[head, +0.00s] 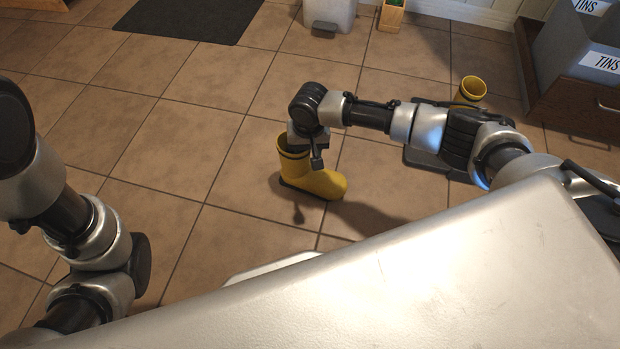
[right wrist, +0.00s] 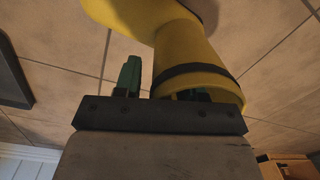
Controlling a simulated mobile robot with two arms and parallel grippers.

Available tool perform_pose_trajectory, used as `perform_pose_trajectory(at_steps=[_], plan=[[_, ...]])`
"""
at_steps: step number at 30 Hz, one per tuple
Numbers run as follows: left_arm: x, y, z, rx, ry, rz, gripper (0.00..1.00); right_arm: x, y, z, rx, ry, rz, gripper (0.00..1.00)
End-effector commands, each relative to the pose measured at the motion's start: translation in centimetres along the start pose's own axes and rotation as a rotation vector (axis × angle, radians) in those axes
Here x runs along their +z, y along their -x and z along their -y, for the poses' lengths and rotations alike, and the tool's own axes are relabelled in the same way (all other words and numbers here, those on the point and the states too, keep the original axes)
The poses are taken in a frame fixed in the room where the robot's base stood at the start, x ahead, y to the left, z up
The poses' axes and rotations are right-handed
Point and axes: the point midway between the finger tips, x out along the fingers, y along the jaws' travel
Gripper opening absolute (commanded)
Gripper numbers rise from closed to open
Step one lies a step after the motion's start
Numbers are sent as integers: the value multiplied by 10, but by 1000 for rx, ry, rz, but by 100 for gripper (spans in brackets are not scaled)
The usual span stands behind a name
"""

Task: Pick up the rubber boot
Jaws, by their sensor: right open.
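A yellow rubber boot (head: 318,183) with a dark band below its rim stands upright on the tiled floor, toe to the right. My right gripper (head: 305,142) is at the boot's top opening. One finger is outside the shaft, and the other is at the opening and partly hidden by the rim. The jaws are open. I cannot tell if they touch the boot. My left arm shows at the left of the head view, but its gripper does not.
A second yellow boot (head: 472,90) stands behind my right arm by a dark tray (head: 424,161). A wooden unit (head: 575,110) with grey bins marked TINS is at the right. A dark mat (head: 190,18) and a pale bin (head: 328,14) are at the back. Floor left of the boot is clear.

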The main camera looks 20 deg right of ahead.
Motion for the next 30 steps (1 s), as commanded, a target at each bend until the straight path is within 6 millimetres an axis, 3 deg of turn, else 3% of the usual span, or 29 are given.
perform_pose_trajectory(at_steps=[1,9,23,30], plan=[[0,0,0,0,0,0,43,0,0,0,0,0,0,39],[0,0,0,1,0,-1,43,0,0,0,0,0,0,0],[0,0,0,1,0,0,43,0,0,0,1,-1,0,0],[4,-10,2,0,0,1,43,0,11,0,0,0,0,0]])
